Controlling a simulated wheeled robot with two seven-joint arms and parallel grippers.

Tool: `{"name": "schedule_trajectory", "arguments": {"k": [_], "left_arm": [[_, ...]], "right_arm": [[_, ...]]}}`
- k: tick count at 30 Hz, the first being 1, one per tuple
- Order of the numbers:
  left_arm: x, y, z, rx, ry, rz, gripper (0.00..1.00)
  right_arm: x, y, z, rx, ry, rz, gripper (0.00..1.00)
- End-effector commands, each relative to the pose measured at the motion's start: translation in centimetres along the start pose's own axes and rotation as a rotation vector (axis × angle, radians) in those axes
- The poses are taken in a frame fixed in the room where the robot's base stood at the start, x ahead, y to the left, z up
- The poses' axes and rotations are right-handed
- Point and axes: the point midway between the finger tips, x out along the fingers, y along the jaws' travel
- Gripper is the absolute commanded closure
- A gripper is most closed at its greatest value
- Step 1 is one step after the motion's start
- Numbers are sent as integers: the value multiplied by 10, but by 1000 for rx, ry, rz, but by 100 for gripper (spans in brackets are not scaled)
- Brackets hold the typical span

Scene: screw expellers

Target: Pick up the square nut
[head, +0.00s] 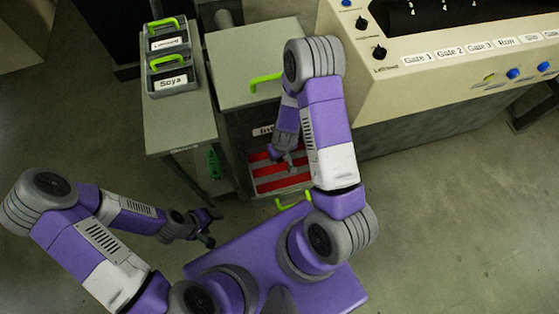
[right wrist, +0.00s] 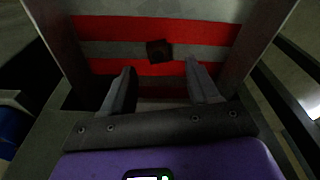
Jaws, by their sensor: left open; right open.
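The square nut (right wrist: 159,51) is a small dark block. It lies on the red and grey striped floor of an open drawer (head: 268,186), which also shows in the right wrist view (right wrist: 105,32). My right gripper (head: 284,160) reaches down into the drawer. In the right wrist view its fingers (right wrist: 160,78) are open and apart, with nothing between them; the nut shows just beyond the tips, near the middle of the gap. I cannot make out the nut in the head view. My left gripper (head: 210,226) is open and empty, left of the drawer, over the floor.
The drawer's walls rise close on both sides of my right gripper. A grey cabinet (head: 250,50) with green handles stands behind. Labelled bins, one reading Soya (head: 174,82), sit on a table to the left. A beige control panel machine (head: 440,75) stands right.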

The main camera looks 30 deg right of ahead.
Motion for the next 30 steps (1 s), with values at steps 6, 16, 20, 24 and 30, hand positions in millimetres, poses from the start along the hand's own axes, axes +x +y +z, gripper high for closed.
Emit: {"name": "schedule_trajectory", "arguments": {"k": [6,16,20,24,30], "left_arm": [[14,-5,-1,0,1,0,35],[25,-9,-1,0,0,0,35],[24,-9,-1,0,0,0,35],[24,-9,-1,0,0,0,35],[24,-9,-1,0,0,0,35]], "right_arm": [[27,3,0,2,-1,-1,40],[52,3,-1,-1,1,0,40],[52,3,-1,-1,1,-1,45],[52,3,-1,0,1,-1,66],[52,3,-1,0,0,-1,97]]}}
